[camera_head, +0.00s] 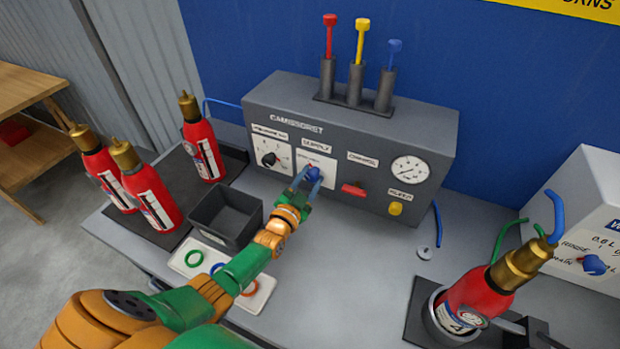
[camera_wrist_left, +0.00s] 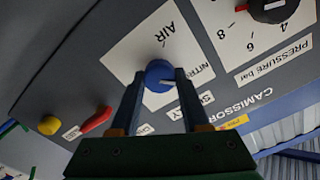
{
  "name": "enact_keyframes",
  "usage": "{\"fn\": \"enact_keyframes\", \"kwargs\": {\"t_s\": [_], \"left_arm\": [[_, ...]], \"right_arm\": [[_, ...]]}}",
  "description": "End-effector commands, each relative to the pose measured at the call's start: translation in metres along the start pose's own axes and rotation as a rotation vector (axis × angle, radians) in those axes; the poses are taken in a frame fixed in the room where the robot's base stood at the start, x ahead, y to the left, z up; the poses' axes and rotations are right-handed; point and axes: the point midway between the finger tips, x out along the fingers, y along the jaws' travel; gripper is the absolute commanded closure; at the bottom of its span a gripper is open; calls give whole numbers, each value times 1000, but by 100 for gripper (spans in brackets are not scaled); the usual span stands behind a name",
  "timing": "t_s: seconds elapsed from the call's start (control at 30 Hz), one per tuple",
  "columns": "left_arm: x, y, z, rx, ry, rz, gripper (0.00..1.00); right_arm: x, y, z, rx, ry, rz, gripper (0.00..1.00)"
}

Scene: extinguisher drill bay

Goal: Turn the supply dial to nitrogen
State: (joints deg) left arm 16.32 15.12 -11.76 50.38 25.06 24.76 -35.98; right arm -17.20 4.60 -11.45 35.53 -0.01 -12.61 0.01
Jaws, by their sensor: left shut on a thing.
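The supply dial (camera_head: 313,172) is a blue knob on a white plate on the grey panel. In the left wrist view the dial (camera_wrist_left: 157,72) sits between the two fingers of my left gripper (camera_wrist_left: 160,84), which is shut on it. The plate (camera_wrist_left: 178,48) reads AIR and, partly hidden by a finger, NITR. A pale mark on the dial's lower right edge lies towards the NITR side; its exact aim is hard to tell. In the head view my left gripper (camera_head: 306,181) reaches the dial from the front. My right gripper is not in view.
Beside the dial are a black pressure knob (camera_head: 269,159), a red lever (camera_head: 354,189) and a yellow button (camera_head: 395,208). Several red extinguishers stand left; another (camera_head: 470,300) stands right. A dark bin (camera_head: 225,215) and a tray with coloured rings (camera_head: 262,296) lie near my arm.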

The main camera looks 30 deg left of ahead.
Motion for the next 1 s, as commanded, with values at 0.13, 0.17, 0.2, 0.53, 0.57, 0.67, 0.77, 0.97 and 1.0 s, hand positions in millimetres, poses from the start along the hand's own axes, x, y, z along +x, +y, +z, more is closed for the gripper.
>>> {"fn": "enact_keyframes", "kwargs": {"t_s": [0.13,0.17,0.2,0.53,0.57,0.67,0.77,0.97,1.0], "left_arm": [[1,-2,-2,2,5,-4,100],[1,-2,-2,2,5,-4,100],[1,-2,-2,1,5,-4,100],[0,-1,-1,0,2,-2,24],[0,-1,-1,0,2,-2,24],[-3,-1,-1,-1,0,-1,24],[-16,-2,-2,-2,0,0,24],[-54,-1,-1,-1,0,0,24],[-59,-1,-1,-1,0,0,24]], "right_arm": [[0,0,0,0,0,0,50],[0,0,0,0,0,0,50],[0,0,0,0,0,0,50],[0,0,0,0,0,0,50],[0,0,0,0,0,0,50],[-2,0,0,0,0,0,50],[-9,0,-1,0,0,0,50],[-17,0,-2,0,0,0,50],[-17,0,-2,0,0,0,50]]}}
